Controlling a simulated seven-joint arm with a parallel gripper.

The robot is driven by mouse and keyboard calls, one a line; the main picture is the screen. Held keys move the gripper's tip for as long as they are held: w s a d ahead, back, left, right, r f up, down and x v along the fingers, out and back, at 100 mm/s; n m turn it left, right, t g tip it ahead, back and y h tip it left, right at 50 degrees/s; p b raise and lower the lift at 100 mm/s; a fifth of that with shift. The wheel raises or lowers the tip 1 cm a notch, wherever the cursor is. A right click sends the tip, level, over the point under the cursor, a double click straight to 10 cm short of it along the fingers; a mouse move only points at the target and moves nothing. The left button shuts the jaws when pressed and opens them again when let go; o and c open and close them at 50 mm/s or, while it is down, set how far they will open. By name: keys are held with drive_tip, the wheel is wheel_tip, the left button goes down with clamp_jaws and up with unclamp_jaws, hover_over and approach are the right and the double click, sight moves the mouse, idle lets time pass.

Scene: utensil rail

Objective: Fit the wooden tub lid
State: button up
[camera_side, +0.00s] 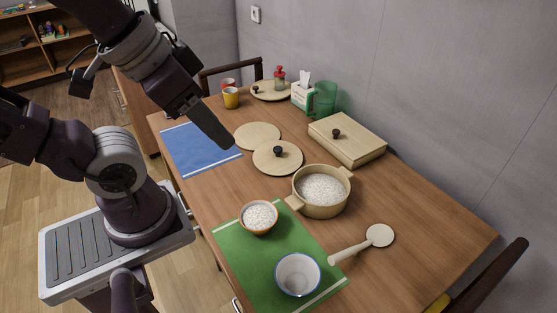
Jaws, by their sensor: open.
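The round wooden tub (321,206) stands on the table, uncovered, with white rice inside and a handle lug on either side. A round wooden lid (263,161) with a dark knob lies flat behind and to the left of the tub, apart from it. My gripper (226,145) is open and empty. It points downward in the air, at the left of this lid in the picture. Its exact height above the table and the gap between its fingers are hard to tell.
A flat wooden disc (257,133) lies beside the lid. A wooden box (364,152) with a knob stands at the right. A rice bowl (259,230), an empty bowl (298,284) and a paddle (350,250) are in front. A blue mat (200,150) is clear. Cups stand at the back.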

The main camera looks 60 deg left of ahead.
drive_tip(key=shift+o, duration=1.4)
